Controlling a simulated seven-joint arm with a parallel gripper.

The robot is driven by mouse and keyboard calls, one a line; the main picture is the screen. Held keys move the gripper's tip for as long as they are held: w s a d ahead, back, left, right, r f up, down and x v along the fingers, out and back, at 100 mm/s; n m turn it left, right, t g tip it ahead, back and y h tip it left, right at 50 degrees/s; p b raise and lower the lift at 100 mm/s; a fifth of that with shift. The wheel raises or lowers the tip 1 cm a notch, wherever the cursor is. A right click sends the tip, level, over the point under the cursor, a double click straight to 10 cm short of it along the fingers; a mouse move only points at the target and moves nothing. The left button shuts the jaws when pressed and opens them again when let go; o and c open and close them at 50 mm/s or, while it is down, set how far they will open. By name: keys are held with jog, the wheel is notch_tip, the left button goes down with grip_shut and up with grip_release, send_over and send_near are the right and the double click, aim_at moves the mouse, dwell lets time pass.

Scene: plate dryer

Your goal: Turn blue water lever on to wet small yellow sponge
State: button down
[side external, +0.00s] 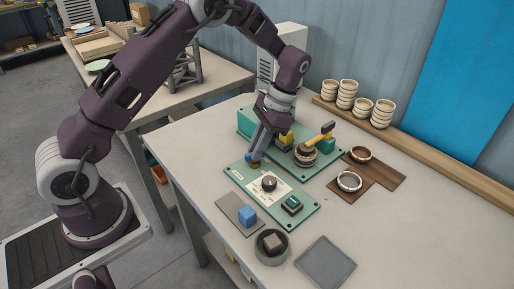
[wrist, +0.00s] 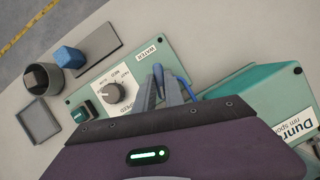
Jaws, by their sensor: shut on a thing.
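My gripper (side external: 256,157) is down at the far left corner of the green control panel (side external: 233,171). Its fingers (wrist: 163,92) are shut on the blue water lever (wrist: 158,71), beside the WATER label (wrist: 146,49). The fingers hide most of the lever in the side view. A yellow thing (side external: 287,138) stands just behind my gripper on the rear green base; it is partly hidden, and I cannot tell whether it is the small yellow sponge. No water is visible.
The panel has a black speed knob (side external: 269,184) and a green switch (side external: 292,204). A blue block (side external: 247,214), a round grey cup (side external: 272,248) and a grey tray (side external: 325,263) lie in front. Bowls (side external: 382,114) stand along the wall.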

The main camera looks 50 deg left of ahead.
jog(key=shift+a+n+h, duration=0.1)
jog(key=shift+n+h, duration=0.5)
jog(key=shift+n, duration=1.1)
jog(key=shift+w+n, duration=0.1)
jog(key=shift+n, duration=0.2)
jog(key=c, duration=1.4)
grip_release()
jog(key=shift+c, duration=0.2)
jog(key=shift+r, duration=0.1)
